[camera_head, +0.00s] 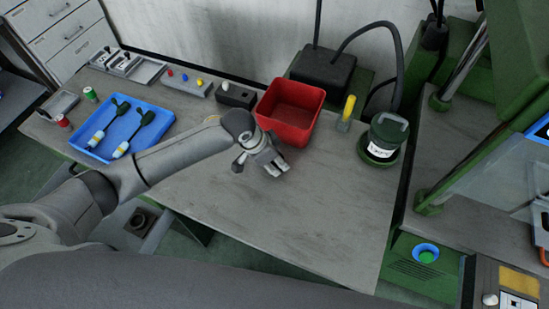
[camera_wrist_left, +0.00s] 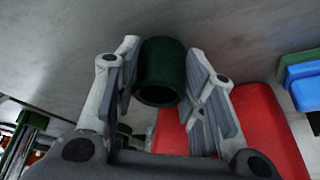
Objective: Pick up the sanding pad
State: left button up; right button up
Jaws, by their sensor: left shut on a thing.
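My left gripper (camera_head: 265,168) is over the middle of the grey table, just in front of the red bin (camera_head: 278,128). In the left wrist view its two fingers (camera_wrist_left: 162,85) are on either side of a dark green cylindrical piece (camera_wrist_left: 160,68), and the gripper is shut on it. The piece is hidden in the head view. I cannot tell whether this piece is the sanding pad, and no other thing is plainly a sanding pad. My right gripper is not in view.
A blue tray (camera_head: 79,147) with two dark-handled tools stands at the left. A yellow-topped block (camera_head: 347,112) and a green canister (camera_head: 386,135) stand right of the bin. A green machine (camera_head: 432,196) borders the table's right side. The front right tabletop (camera_head: 325,215) is clear.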

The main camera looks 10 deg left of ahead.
pick_arm(q)
jog(key=o, duration=1)
jog(key=shift+f, duration=0.1)
